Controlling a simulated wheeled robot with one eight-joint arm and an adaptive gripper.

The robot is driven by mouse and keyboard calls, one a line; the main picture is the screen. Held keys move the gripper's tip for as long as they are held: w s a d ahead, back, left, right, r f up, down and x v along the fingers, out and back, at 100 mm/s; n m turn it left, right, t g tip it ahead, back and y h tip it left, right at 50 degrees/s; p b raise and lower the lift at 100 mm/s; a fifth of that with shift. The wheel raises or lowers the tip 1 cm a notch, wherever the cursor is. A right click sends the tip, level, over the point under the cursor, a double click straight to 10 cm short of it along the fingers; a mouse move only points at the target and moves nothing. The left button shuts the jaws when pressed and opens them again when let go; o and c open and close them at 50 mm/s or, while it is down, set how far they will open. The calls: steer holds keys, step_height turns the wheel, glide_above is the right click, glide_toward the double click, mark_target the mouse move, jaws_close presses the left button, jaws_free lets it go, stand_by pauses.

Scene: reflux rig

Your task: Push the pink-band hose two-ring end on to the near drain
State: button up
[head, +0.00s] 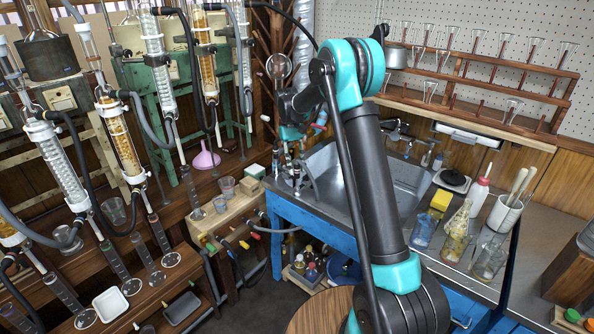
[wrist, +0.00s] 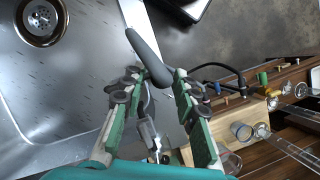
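My gripper (wrist: 159,80) shows in the wrist view with green fingers. In the head view my gripper (head: 291,168) is above the left corner of the sink, too small there to show the hose. A round metal sink drain (wrist: 41,20) lies at the top left of the wrist view, apart from the hose. I cannot tell which fitting is the near drain.
The steel sink (head: 345,180) stands on a blue frame. Left of it, a wooden block (head: 240,215) carries coloured fittings and small beakers. A dark hose (wrist: 222,66) curves right of my fingers. Glass condensers (head: 60,165) and hanging hoses crowd the left. Floor shows between the benches.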

steer(key=shift+o, duration=0.8)
